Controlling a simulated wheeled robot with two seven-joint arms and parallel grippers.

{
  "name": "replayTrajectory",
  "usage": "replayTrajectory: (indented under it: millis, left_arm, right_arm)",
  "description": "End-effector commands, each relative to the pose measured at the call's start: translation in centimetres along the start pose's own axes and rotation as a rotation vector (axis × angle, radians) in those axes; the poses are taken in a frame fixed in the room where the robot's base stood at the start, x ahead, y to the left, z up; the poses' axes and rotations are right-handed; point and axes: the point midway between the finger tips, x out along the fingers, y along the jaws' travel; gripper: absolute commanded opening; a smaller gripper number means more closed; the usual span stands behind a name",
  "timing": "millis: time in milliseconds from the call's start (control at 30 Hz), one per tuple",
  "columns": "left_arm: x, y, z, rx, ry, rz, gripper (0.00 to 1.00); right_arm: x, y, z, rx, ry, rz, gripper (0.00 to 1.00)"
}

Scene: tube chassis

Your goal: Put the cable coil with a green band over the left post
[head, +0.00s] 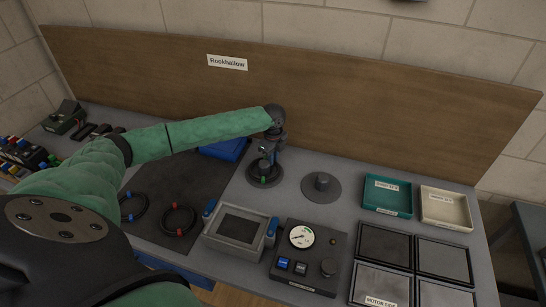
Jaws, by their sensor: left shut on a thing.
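My left gripper (266,157) points down at the left post (265,175), whose round dark base sits on the bench left of the right post. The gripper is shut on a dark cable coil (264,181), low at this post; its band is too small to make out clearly. The gripper hides much of the post, so I cannot tell whether the coil is fully around it. The right post (321,184) is a bare grey stub on a round base. My right gripper is not in view.
A coil with red bands (178,221) and one with a blue band (132,206) lie on the dark mat (180,185). A grey box with blue handles (241,228) and a gauge panel (309,257) stand in front. Teal (387,197) and cream (446,208) trays are at right.

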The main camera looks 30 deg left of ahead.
Motion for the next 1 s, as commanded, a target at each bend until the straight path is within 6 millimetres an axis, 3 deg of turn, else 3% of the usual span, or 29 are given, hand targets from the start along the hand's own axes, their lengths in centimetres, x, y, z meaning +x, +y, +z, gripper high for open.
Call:
replayTrajectory:
  millis: [967, 1000]
  left_arm:
    - [1.2, 0.0, 0.0, 0.000, 0.001, 0.000, 0.00]
    - [1.1, 0.0, 0.0, 0.000, 0.001, 0.000, 0.20]
  right_arm:
    - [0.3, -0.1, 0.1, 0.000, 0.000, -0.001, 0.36]
    - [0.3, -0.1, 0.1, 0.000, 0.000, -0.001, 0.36]
